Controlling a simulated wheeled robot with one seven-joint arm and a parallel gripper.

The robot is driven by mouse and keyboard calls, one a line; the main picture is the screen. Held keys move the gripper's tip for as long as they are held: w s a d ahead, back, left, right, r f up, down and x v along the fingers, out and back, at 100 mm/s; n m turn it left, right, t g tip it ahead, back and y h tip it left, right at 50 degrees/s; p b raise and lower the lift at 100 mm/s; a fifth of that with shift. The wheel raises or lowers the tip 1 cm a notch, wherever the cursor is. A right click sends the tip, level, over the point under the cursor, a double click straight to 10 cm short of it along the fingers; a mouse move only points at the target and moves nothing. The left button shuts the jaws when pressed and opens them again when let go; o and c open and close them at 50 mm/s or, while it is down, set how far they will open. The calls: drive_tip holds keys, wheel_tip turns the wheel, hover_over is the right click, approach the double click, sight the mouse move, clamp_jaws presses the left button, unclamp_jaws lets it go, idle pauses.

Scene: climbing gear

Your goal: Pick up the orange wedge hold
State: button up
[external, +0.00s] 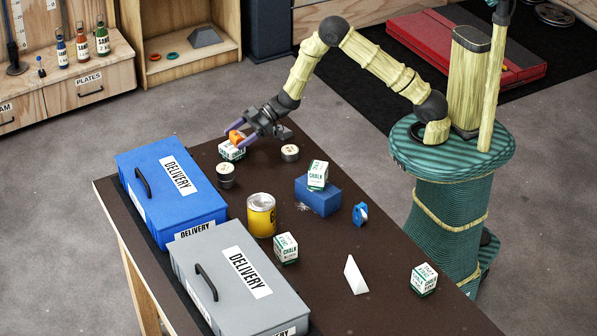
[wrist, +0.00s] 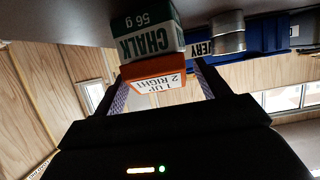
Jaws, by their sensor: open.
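The orange wedge hold (external: 235,136) sits on top of a white and green chalk box (external: 231,151) near the far end of the brown table. In the wrist view the orange hold (wrist: 152,73) has a white label reading "1 UP 2 RIGHT" and is against the chalk box (wrist: 146,38). My gripper (external: 244,137) is open at the hold. In the wrist view the two purple fingers of my gripper (wrist: 162,84) stand on either side of the hold. I cannot tell whether either finger touches it.
Two tape rolls (external: 225,175) (external: 290,152) stand close to this chalk box. A blue delivery box (external: 150,205) and a grey one (external: 215,270) line the left edge. A yellow can (external: 261,215), a blue block (external: 318,203) under another chalk box, and more chalk boxes stand nearer.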

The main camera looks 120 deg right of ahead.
sight(238, 134)
drive_tip(key=c, duration=1.2)
drive_tip(key=shift+o, duration=0.2)
wheel_tip(238, 134, up, 10)
drive_tip(key=shift+p, duration=0.35)
drive_tip(key=shift+a, duration=0.1)
